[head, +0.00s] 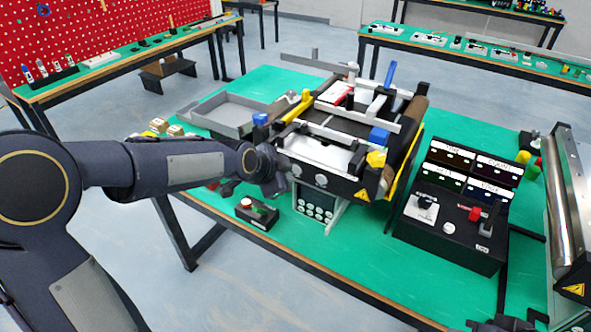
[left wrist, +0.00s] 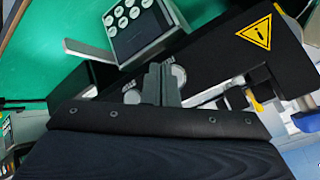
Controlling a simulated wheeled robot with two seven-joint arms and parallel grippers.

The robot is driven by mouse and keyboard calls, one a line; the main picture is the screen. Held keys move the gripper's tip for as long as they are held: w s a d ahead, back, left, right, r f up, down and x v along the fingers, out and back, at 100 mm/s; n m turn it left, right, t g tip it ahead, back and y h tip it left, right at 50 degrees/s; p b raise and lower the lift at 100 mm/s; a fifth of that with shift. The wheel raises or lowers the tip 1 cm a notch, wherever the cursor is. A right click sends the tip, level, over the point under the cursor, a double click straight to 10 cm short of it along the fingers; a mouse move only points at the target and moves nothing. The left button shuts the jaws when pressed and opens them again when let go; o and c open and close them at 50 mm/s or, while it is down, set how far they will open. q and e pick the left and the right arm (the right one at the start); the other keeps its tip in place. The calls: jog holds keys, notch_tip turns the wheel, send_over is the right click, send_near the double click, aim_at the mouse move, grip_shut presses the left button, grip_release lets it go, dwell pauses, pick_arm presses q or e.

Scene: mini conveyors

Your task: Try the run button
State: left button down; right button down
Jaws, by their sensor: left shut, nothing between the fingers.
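The mini conveyor (head: 372,185) stands on the green table, with two round pale buttons on the front of its black housing. One is the left button (head: 296,170) and the other the right button (head: 321,181). No run label is readable. My left gripper (head: 281,184) is shut and empty, close to the conveyor's front left end. In the left wrist view its fingers (left wrist: 161,80) point at the housing between the two buttons, one (left wrist: 132,96) partly hidden beside them, the other (left wrist: 178,76) just right. Contact cannot be told. Dark parts of my right gripper (head: 505,323) show at the bottom edge.
A keypad panel (head: 316,203) hangs below the housing; a small black button box (head: 257,213) lies in front. A black control console (head: 452,235) with a labelled sorting rack (head: 470,172) stands right. A grey tray (head: 225,112) is behind left. Green tabletop (head: 355,270) is free in front.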

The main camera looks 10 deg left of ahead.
pick_arm(q)
jog(key=shift+w+d, duration=0.15)
jog(key=shift+w, duration=0.25)
jog(key=shift+w+d, duration=0.15)
jog(key=shift+w, duration=0.2)
dwell(0.8)
jog(key=shift+s+b, duration=0.1)
jog(key=shift+b, duration=0.2)
jog(key=shift+s+a, duration=0.3)
jog(key=shift+s, duration=0.35)
jog(key=s, duration=0.1)
jog(key=s+a+b, duration=0.1)
jog(key=s, duration=0.1)
jog(key=s+b, duration=0.1)
jog(key=shift+s+a, duration=0.35)
